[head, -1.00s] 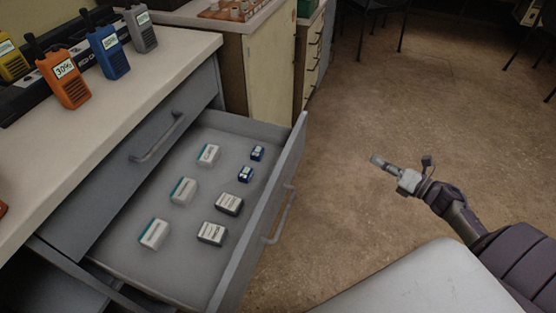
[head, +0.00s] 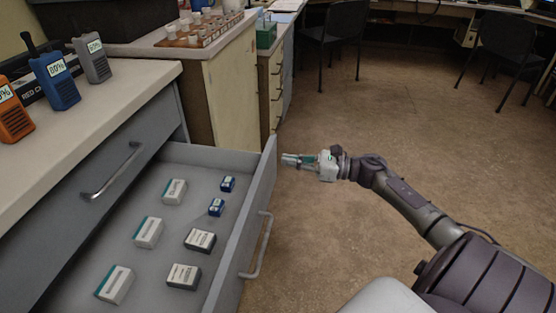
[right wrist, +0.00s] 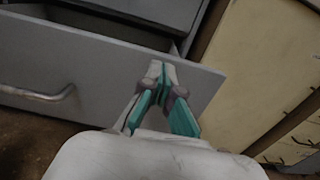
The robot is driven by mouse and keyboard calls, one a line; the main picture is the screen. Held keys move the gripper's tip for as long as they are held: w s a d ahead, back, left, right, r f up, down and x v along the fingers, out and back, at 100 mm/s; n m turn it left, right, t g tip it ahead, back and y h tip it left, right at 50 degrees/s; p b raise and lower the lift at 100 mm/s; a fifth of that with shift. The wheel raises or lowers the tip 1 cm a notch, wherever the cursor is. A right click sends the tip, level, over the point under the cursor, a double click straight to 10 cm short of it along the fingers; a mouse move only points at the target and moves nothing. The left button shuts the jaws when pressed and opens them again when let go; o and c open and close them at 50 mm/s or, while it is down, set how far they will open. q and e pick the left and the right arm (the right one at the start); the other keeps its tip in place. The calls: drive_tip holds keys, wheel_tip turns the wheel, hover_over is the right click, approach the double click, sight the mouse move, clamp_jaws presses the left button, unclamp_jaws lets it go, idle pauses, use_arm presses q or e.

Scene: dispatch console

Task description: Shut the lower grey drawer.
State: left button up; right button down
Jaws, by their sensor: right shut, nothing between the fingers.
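The lower grey drawer (head: 257,205) stands pulled out in the head view, with several white, black and blue boxes lying in it. Its front panel (right wrist: 120,62) and bar handle (right wrist: 40,94) also show in the right wrist view. My right gripper (head: 284,160) is shut and empty, just to the right of the drawer front near its far upper corner. In the right wrist view the fingertips (right wrist: 160,66) overlap the panel near its upper edge; I cannot tell whether they touch it. My left gripper is not in view.
Above is a shut grey drawer with a handle (head: 112,170), under a worktop (head: 110,100) holding radios. A beige cabinet (head: 232,85) stands beyond. The floor (head: 380,120) right of the drawer is clear, with black chairs (head: 335,38) at the back.

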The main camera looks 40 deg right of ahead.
sight(269, 158)
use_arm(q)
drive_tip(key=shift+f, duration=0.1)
use_arm(e)
drive_tip(key=shift+x, duration=1.75)
drive_tip(key=shift+w, duration=0.1)
